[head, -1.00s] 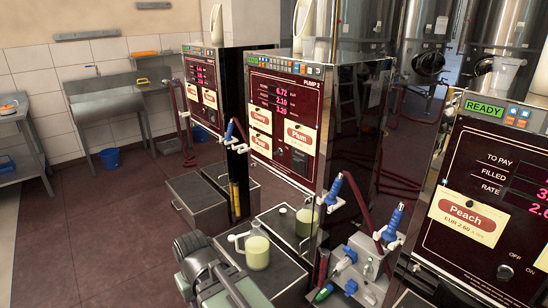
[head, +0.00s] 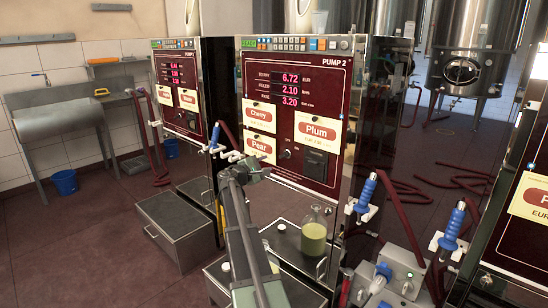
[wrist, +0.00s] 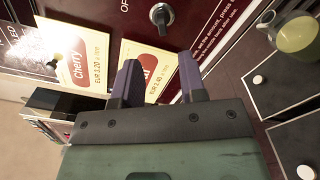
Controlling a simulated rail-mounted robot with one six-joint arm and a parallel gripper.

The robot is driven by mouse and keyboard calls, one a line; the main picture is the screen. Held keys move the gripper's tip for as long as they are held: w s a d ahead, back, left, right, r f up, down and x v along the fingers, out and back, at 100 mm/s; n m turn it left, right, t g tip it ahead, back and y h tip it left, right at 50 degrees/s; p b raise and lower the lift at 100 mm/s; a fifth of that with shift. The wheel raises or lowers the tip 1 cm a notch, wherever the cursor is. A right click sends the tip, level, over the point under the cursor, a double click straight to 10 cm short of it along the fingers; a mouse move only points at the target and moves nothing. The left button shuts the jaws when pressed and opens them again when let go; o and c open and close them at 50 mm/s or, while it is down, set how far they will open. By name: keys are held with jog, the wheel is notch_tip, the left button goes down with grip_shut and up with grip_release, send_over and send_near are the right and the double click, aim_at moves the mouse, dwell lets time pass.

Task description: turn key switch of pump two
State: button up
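Pump two (head: 310,100) stands in the middle of the head view, its dark red panel lit with 6.72, 2.10 and 3.20. Its small round key switch (head: 287,154) sits low on the panel, left of a dark square unit. In the wrist view the key switch (wrist: 161,15) is a metal knob at the top, beside lettering that starts with "OF". My gripper (wrist: 160,78) is open and empty, its two dark fingers apart and pointing toward the panel. The key switch lies beyond the fingertips, untouched. In the head view my gripper (head: 252,166) is in front of the panel's lower left.
Cherry (head: 259,117), Plum (head: 318,131) and Pear (head: 259,147) cards are on the panel. A glass jug (head: 314,235) with pale liquid stands below. Blue-handled nozzles (head: 366,194) are at right. Another pump (head: 180,90) is at left. Red floor is free at left.

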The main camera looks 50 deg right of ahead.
aim_at(281, 157)
jog(key=d, duration=1)
jog(key=shift+s+d+f, duration=0.1)
jog(key=shift+s+d, duration=0.2)
grip_shut()
